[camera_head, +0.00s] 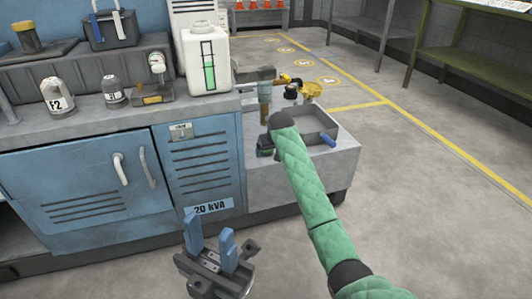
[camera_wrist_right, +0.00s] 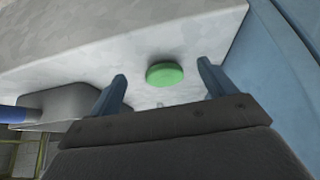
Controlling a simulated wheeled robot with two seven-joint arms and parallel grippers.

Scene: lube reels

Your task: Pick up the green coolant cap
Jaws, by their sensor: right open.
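The green coolant cap (camera_wrist_right: 165,74) is a flat round disc on a pale grey surface in the right wrist view. My right gripper (camera_wrist_right: 162,80) is open, its two blue fingers on either side of the cap in the picture. It does not hold the cap, and I cannot tell the height of the fingers above the surface. In the head view my green-sleeved right arm reaches over the low grey ledge (camera_head: 318,178) and hides its hand; I cannot make out the cap there for certain. My left gripper (camera_head: 209,228) is open and empty in front of the blue cabinet.
A grey tray (camera_head: 325,122) with a blue-handled item stands on the ledge; it also shows at left in the wrist view (camera_wrist_right: 62,106). A blue cabinet (camera_head: 85,190) borders the ledge. A white jug with green liquid (camera_head: 208,62) stands on the counter. Open floor lies right.

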